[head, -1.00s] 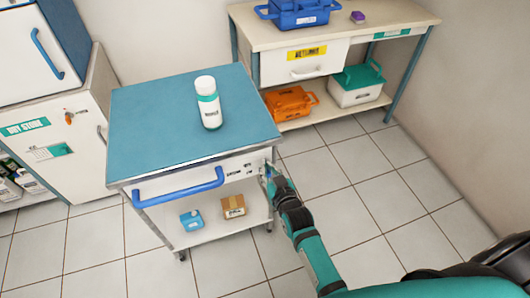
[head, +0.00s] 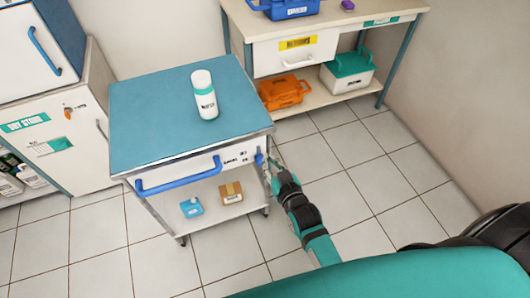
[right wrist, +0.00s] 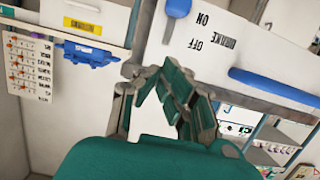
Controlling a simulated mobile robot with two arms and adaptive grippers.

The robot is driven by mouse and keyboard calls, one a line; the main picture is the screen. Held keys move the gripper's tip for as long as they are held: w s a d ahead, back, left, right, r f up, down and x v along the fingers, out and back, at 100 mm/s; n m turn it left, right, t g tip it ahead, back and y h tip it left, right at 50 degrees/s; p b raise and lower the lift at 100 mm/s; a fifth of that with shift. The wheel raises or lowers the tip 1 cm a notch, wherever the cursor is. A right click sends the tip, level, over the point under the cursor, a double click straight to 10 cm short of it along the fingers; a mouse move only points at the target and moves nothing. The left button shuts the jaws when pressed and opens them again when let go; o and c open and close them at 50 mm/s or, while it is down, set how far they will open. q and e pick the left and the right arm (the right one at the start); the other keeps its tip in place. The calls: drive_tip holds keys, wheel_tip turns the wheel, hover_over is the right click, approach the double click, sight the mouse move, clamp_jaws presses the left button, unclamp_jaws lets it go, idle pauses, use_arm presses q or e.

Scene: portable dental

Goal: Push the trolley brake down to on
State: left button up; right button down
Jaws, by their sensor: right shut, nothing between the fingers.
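The trolley (head: 160,110) has a blue top and a white front panel. Its blue brake lever (head: 259,157) is at the right end of that panel. My right gripper (head: 270,164) is shut and empty, just right of the lever in the head view. In the right wrist view its fingertips (right wrist: 166,72) are apart from the lever's visible end. My left gripper is out of view.
A blue pull handle (head: 180,180) crosses the trolley front. A white bottle (head: 205,97) stands on top; a blue box (head: 191,207) and a cardboard box (head: 231,192) sit on the lower shelf. A bench (head: 330,18) stands behind. The tiled floor to the right is clear.

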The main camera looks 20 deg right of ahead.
drive_tip(key=v, duration=0.4)
idle(0.5)
drive_tip(key=s+a+f+n+g, duration=0.1)
drive_tip(key=s+f+g, duration=0.35)
drive_tip(key=f, duration=0.75)
drive_tip(key=s+a+f+g, duration=0.1)
drive_tip(key=s+f+g, duration=0.1)
drive_tip(key=s+f, duration=0.8)
drive_tip(key=s+d+f+g, duration=0.3)
drive_tip(key=s+f+g, duration=0.1)
drive_tip(key=s+f, duration=0.5)
drive_tip(key=s+d+f+n+g, duration=0.1)
drive_tip(key=s+d+f+g, duration=0.2)
drive_tip(key=s+f, duration=0.6)
drive_tip(key=s+d, duration=0.1)
drive_tip(key=s, duration=0.4)
drive_tip(key=shift+d+f+g+h+p, duration=0.25)
drive_tip(key=shift+f+g+h+p, duration=0.05)
drive_tip(key=shift+f+g+p, duration=0.1)
drive_tip(key=shift+s, duration=0.1)
